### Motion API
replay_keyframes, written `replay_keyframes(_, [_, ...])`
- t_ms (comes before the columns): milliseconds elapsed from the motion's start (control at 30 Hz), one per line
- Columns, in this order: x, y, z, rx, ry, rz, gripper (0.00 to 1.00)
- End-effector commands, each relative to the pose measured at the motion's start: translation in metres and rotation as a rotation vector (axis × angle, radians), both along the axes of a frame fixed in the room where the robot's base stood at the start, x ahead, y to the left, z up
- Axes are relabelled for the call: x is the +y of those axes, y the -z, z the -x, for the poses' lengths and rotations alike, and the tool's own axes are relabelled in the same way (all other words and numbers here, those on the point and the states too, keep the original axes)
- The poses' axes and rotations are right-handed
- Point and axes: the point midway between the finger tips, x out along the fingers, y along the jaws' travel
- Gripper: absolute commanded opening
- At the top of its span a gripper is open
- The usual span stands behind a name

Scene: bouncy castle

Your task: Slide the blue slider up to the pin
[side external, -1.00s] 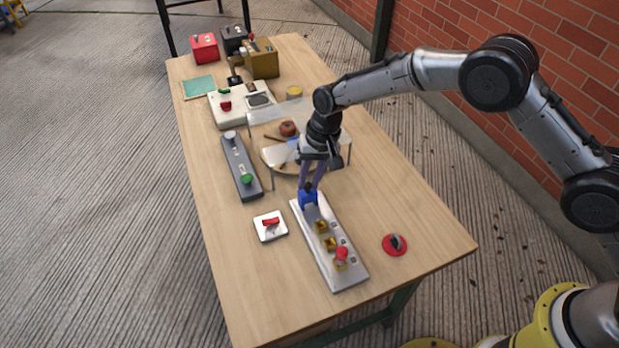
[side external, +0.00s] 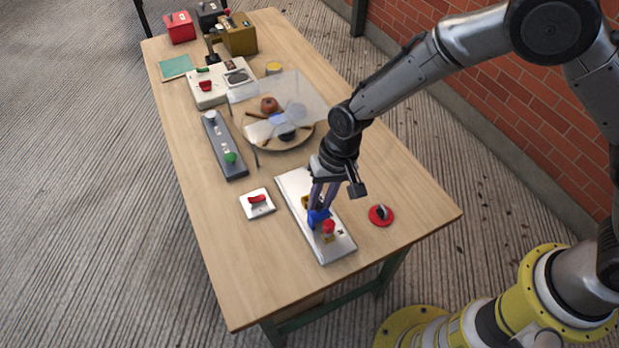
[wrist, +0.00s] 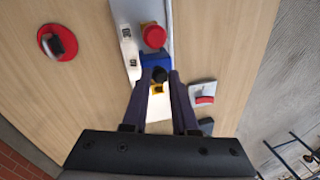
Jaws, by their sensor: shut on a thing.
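The blue slider (side external: 317,219) sits on the white panel (side external: 290,187), right beside the red-topped pin (side external: 328,227) near the panel's near end. My gripper (side external: 321,206) is shut on the slider. In the wrist view my gripper's fingers (wrist: 160,76) flank the slider's black knob. The blue slider (wrist: 155,61) lies just below the red pin (wrist: 154,37) there; I cannot tell whether they touch. A gold bracket (side external: 306,202) shows behind the slider, partly hidden by my fingers.
A white plate with a red switch (side external: 257,201) lies left of the panel, and a red disc with a dark knob (side external: 381,215) lies right. A grey bar with a green knob (side external: 230,157) and a tray under a clear cover (side external: 278,146) stand farther back.

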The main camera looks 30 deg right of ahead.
Motion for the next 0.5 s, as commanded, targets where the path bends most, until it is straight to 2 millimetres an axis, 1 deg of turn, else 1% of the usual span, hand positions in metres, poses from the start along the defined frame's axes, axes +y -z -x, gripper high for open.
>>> replay_keyframes(33, [0.0, -0.001, 0.006, -0.001, -0.001, 0.0, 0.0])
replay_keyframes(100, [0.0, -0.001, 0.013, 0.0, -0.001, 0.0, 0.0])
replay_keyframes(200, [0.0, -0.001, 0.017, -0.001, 0.001, 0.0, 0.0])
replay_keyframes(500, [0.0, -0.001, 0.019, -0.001, 0.002, -0.001, 0.0])
